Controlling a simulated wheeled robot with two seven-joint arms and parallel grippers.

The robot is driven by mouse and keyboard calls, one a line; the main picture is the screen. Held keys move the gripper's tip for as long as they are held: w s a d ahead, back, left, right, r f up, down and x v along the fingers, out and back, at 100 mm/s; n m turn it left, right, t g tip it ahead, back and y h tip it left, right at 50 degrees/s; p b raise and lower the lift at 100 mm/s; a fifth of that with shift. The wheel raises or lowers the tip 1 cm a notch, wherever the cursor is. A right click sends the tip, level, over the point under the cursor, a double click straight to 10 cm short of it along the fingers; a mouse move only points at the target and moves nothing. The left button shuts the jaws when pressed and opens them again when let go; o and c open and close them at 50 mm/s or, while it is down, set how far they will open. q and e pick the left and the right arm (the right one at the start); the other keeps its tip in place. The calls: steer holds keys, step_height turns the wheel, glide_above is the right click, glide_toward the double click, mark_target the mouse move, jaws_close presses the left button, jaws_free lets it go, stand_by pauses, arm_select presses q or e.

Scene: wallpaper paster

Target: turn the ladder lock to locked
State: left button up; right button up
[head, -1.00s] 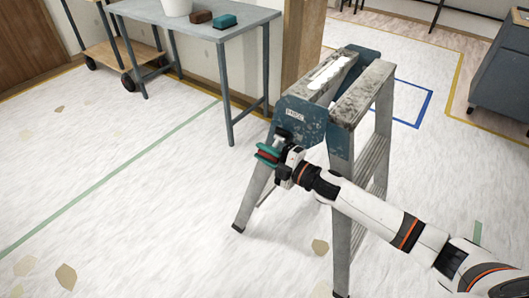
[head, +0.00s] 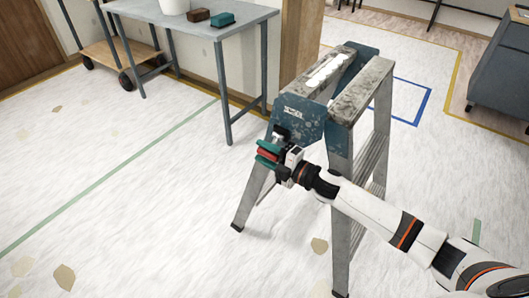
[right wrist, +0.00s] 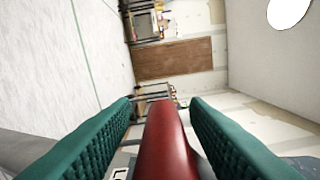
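The stepladder (head: 340,150) stands open on the floor, with worn metal legs and scuffed blue top brackets. A small white label (head: 292,112) is on the near blue bracket (head: 312,122); its text is too small to read surely. My right gripper (head: 267,153) is at the ladder's left side, just below that bracket. Its teal fingers are on both sides of a red lock handle (right wrist: 168,145). In the right wrist view, narrow gaps show between the handle and both fingers. The handle's mount is mostly hidden by the gripper. My left gripper is not in view.
A wooden cart (head: 122,50) stands at the far left. The floor left of the ladder is clear.

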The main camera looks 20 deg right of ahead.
steer(key=shift+s+r, duration=0.1)
steer(key=shift+s+d, duration=0.15)
steer(key=shift+s, duration=0.05)
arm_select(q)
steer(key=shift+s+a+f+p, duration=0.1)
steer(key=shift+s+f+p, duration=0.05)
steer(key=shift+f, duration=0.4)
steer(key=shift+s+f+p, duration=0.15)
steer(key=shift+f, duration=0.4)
arm_select(e)
steer(key=v, duration=1.1)
steer(key=shift+d, duration=0.2)
steer(key=shift+s, duration=0.1)
